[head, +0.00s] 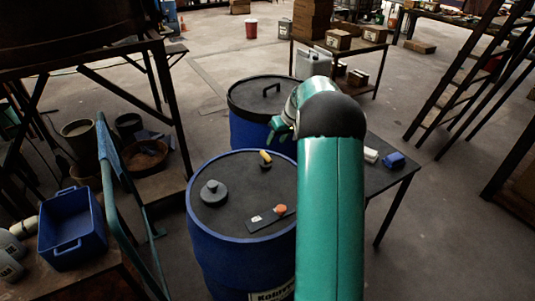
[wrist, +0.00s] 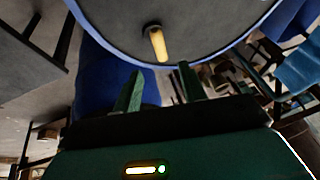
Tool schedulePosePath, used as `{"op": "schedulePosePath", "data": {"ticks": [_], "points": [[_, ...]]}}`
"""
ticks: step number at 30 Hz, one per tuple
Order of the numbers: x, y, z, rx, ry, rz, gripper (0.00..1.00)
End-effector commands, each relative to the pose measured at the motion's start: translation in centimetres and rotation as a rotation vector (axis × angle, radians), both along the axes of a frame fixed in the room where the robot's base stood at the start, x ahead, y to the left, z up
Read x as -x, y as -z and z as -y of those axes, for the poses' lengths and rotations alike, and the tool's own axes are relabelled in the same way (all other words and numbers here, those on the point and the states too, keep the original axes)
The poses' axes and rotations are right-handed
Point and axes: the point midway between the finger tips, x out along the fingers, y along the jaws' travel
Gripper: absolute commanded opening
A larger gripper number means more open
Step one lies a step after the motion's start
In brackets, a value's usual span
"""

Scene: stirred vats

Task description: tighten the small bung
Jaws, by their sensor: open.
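A blue drum (head: 240,245) with a dark lid stands in front of me. A small yellow-handled fitting (head: 265,158), which looks like the small bung, sits on a dark base near the lid's far edge. It also shows in the wrist view (wrist: 157,43), ahead of my fingertips. A larger grey round bung (head: 213,193) sits at the lid's left. My gripper (wrist: 160,75) is open and empty, with its two green fingers apart and clear of the yellow fitting. In the head view my gripper (head: 281,128) is partly hidden by my arm, beyond the fitting.
A dark plate with an orange knob (head: 280,209) lies on the lid. A second blue drum (head: 246,130) with a black lid stands behind. A table (head: 388,181) is at the right, and a blue crate (head: 70,230) and teal rail (head: 122,205) are at the left.

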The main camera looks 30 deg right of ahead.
Motion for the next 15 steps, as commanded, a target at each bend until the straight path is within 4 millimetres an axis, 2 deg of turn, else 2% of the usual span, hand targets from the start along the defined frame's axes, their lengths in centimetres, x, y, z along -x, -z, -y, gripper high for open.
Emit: {"op": "schedulePosePath", "data": {"ticks": [1, 9, 15], "points": [[-0.4, 1.2, -0.3, -0.002, -0.001, -0.003, 0.41], [-2.6, 5.9, -1.1, -0.002, -0.004, -0.002, 0.41], [-3.6, 8.2, -1.4, -0.001, -0.004, -0.001, 0.41]]}}
